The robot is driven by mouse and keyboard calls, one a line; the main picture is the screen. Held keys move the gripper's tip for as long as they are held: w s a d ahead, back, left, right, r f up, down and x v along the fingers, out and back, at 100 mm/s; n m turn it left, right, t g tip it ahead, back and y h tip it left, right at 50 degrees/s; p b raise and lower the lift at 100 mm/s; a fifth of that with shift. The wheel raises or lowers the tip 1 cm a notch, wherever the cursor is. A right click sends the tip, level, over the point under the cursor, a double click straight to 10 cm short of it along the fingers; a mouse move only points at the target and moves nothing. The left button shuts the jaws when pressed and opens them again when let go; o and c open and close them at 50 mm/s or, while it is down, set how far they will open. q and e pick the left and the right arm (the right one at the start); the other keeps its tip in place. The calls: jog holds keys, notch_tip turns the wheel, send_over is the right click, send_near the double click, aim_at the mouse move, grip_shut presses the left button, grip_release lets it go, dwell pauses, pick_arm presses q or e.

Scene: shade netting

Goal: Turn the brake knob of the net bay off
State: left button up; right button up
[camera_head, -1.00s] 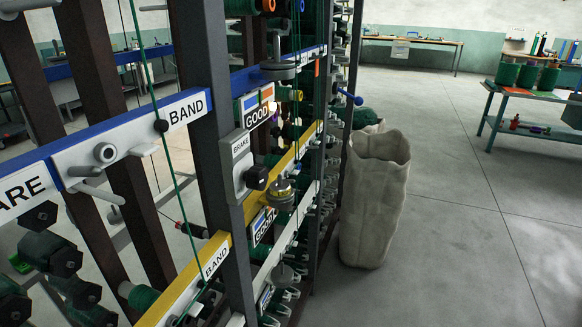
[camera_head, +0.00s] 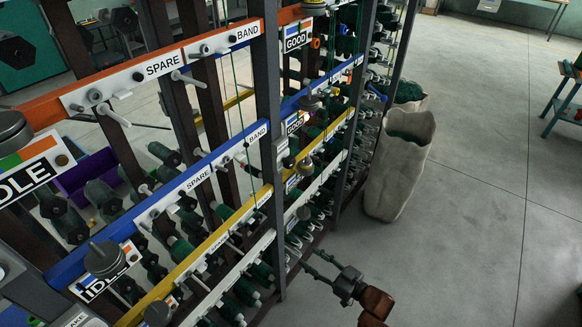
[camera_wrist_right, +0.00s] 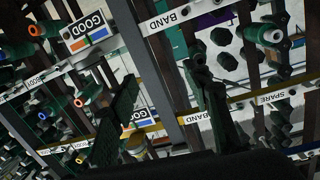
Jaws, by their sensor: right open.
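A grey brake box (camera_head: 281,148) is on a dark rack post between the blue and yellow bars, beside the GOOD signs. Its dark knob (camera_head: 289,162) is small here, and its setting cannot be read. Part of another brake label (camera_head: 76,319) shows at the bottom left edge, near IDLE signs. My right gripper (camera_head: 312,262) is low in front of the rack, below and right of the box, apart from it. In the wrist view its dark fingers (camera_wrist_right: 163,80) are spread with nothing between them. I cannot make out the knob there. My left gripper is out of view.
The rack has orange, blue, yellow and white bars with pegs, weights and several green spools. A pale sack (camera_head: 397,170) stands on the floor right of the rack. A bench (camera_head: 563,100) is at the far right. Grey floor (camera_head: 470,235) is open on the right.

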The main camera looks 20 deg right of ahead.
jog(key=w+d+r+n+y+p, duration=0.15)
jog(key=r+p, duration=0.35)
jog(key=r, duration=0.5)
jog(key=w+r+m+p, duration=0.1)
jog(key=w+r+p, duration=0.3)
jog(key=r, duration=0.7)
jog(key=n+p, duration=0.1)
jog(key=p, duration=0.8)
send_near(293, 163)
jog(key=x, duration=0.2)
jog(key=p+x, duration=0.1)
jog(key=x, duration=0.6)
jog(key=shift+f, duration=0.1)
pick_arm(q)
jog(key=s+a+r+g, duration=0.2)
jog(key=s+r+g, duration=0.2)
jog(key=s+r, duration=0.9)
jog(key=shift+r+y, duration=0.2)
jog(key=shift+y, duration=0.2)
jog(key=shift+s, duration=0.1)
pick_arm(e)
jog(key=shift+c, duration=0.2)
jog(key=shift+d, duration=0.1)
jog(key=c, duration=1.1)
